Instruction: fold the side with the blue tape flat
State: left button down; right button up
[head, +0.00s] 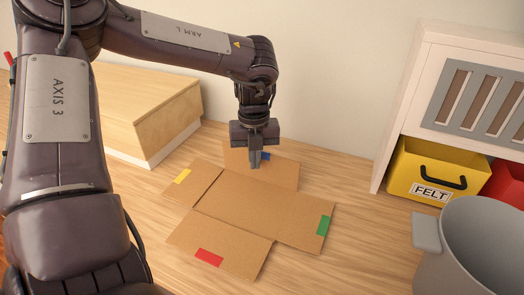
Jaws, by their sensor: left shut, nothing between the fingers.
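A brown cardboard piece (250,205) lies on the wooden table with flaps on its sides. The back flap (285,173) carries the blue tape (264,156) and looks tilted up from the surface; its exact angle is hard to tell. My left gripper (255,164) points down, shut and empty, in front of this flap and partly hiding the blue tape. I cannot tell whether it touches the cardboard. The flaps with yellow tape (182,176), red tape (209,257) and green tape (323,225) look flat. My right gripper is not in view.
A wooden box (165,115) stands at the back left near the wall. On the right are a white cabinet (405,95), a yellow bin marked FELT (415,160), a red bin (507,182) and a grey pot (485,245). Table around the cardboard is clear.

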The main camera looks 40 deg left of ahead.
pick_arm(q)
jog(key=shift+w, duration=0.1)
dwell(0.5)
jog(key=shift+w+a, duration=0.2)
jog(key=shift+w, duration=0.4)
jog(key=shift+w+a, duration=0.2)
jog(key=shift+w, duration=0.4)
jog(key=shift+w+a, duration=0.3)
jog(key=shift+w, duration=0.6)
jog(key=shift+w+a, duration=0.3)
jog(key=shift+w, duration=0.65)
jog(key=shift+w+a, duration=0.3)
jog(key=shift+w, duration=0.6)
jog(key=shift+f+b, duration=2.3)
jog(key=shift+f, duration=0.65)
notch_tip(320, 180, up, 10)
jog(key=p, duration=0.7)
jog(key=shift+s, duration=0.1)
